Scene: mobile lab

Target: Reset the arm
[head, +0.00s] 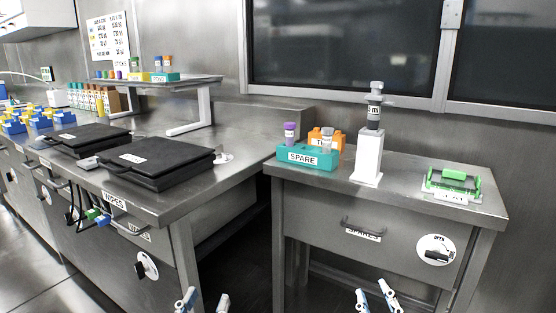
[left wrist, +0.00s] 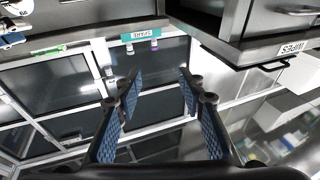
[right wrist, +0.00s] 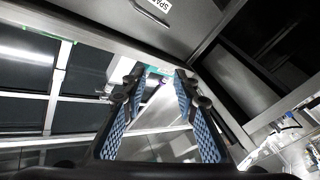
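My left gripper (head: 204,301) shows at the bottom edge of the head view, in front of the gap between the two counters. Its two blue-padded fingers stand apart in the left wrist view (left wrist: 160,90), with nothing between them. My right gripper (head: 376,297) shows at the bottom edge of the head view, in front of the right counter. Its fingers are also apart and empty in the right wrist view (right wrist: 157,90). Both grippers are below the counter tops and apart from all objects. The arms themselves are mostly hidden below the head view.
The right counter (head: 420,205) bears a teal SPARE rack (head: 308,165), an orange rack, a white stand (head: 367,160) with a grey device, and a green-and-white holder (head: 452,184). The left counter bears black cases (head: 158,165) and a raised shelf (head: 190,82). Drawer handles (head: 362,231) protrude.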

